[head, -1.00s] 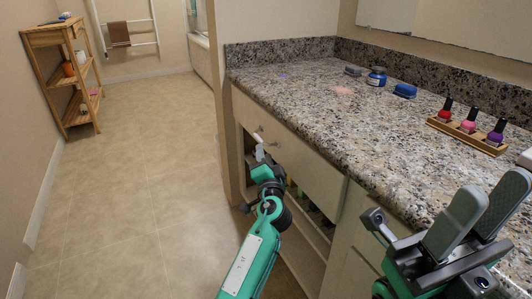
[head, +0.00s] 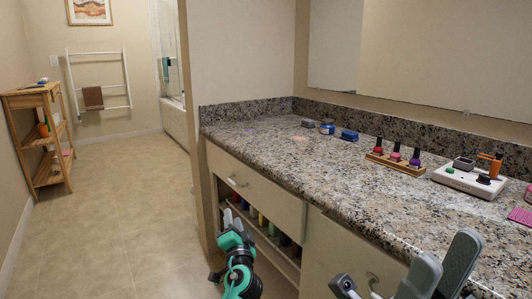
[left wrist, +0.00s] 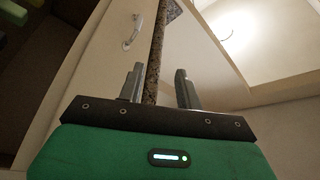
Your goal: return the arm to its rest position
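My left gripper (head: 229,216) is in front of the cabinet's open shelf, below the drawer handle (head: 237,183) in the head view. In the left wrist view its two fingers (left wrist: 158,88) stand apart with nothing between them; the counter edge shows behind the gap. A drawer handle (left wrist: 133,32) shows beyond the fingers there. My right gripper (head: 438,272) is at the bottom right of the head view, in front of the counter. Its two grey fingers are apart, and no object shows between them. Its lower part is cut off by the picture edge.
The granite counter (head: 265,150) holds a nail polish rack (head: 396,164), a blue jar (head: 327,128), a blue item (head: 349,135) and a white tray (head: 468,180). The open cabinet shelf (head: 275,250) holds several items. A wooden shelf (head: 40,140) stands far left. The floor at left is clear.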

